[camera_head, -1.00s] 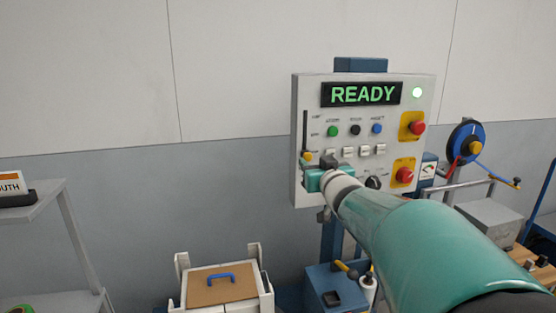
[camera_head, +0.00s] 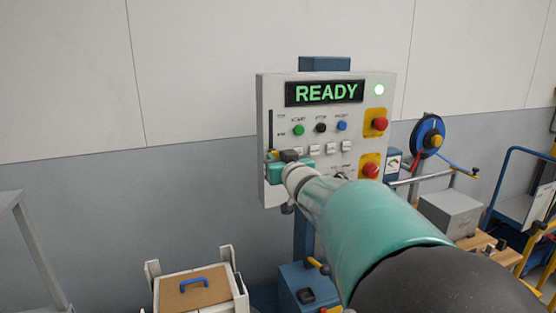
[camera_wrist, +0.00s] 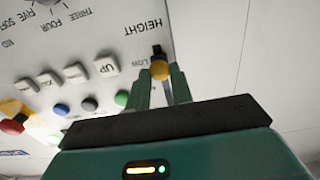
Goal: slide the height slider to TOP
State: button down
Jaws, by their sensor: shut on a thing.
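The control panel (camera_head: 325,165) is a pale box on a blue post. The height slider's dark vertical slot (camera_head: 270,128) runs along its left edge. The slider's yellow knob (camera_wrist: 159,69) sits by the LOW lettering in the wrist view, with the HEIGHT label close by. In the head view, the knob (camera_head: 272,154) shows at the slot's lower end, partly hidden by my gripper. My gripper (camera_wrist: 162,76) is shut on the knob, its teal fingertips on either side of it. A dark bit of slot shows just past the knob.
The panel's display reads READY (camera_head: 324,92). Green (camera_head: 299,130), black and blue buttons and several white keys (camera_head: 315,149) lie right of the slider. Two red buttons on yellow plates (camera_head: 375,124) are farther right.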

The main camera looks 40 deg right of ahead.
send_near(271, 114)
jog(key=x, duration=0.4)
jog(key=shift+w, duration=0.15)
jog(key=shift+r, duration=0.1)
jog(key=c, duration=1.4)
grip_release()
jog(key=shift+o, duration=0.8)
jog(key=v, duration=1.3)
jog(key=shift+s+a, duration=0.15)
jog(key=shift+s, duration=0.25)
jog(key=shift+a+f, duration=0.1)
jog(key=shift+f, duration=0.15)
